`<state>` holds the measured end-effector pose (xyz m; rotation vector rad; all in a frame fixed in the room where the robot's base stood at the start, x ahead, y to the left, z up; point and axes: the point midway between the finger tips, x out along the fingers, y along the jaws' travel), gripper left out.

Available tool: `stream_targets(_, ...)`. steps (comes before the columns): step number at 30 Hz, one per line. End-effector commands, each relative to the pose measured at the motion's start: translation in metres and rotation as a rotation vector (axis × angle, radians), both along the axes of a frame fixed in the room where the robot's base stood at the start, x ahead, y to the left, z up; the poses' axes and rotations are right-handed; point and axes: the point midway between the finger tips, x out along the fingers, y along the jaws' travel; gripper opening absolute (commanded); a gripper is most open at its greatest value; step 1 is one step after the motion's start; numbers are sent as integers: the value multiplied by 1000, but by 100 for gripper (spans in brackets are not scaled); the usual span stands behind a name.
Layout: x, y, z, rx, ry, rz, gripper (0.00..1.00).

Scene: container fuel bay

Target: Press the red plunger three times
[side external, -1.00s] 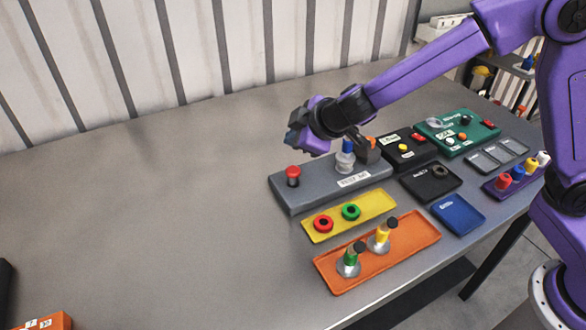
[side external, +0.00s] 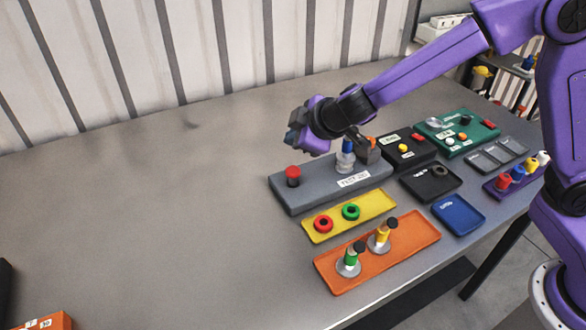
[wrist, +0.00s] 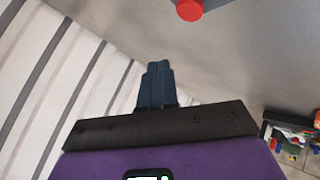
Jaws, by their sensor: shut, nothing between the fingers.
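The red plunger (side external: 293,176) stands upright at the left end of a long grey box (side external: 320,190). Its round red top also shows at the upper edge of the wrist view (wrist: 190,10). My gripper (side external: 292,137) is above the back of the grey box, up from the plunger in the picture and apart from it. In the wrist view my fingers (wrist: 158,75) are closed together with nothing between them, and the plunger top lies beyond them to the upper right.
A blue-topped post (side external: 347,148) stands on the same box, close under my wrist. In front are a yellow tray (side external: 375,208) with red and green rings and an orange tray (side external: 400,255) with two posts. Black and green boxes stand right. The table at left is clear.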

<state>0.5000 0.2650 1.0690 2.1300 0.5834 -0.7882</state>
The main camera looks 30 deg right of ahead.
Motion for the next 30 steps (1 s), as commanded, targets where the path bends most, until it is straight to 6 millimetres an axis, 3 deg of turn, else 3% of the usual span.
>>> stream_targets(15, 12, 0, 20, 2, 3, 1, 0)
stream_targets(30, 2, 1, 36, 0, 1, 1, 0)
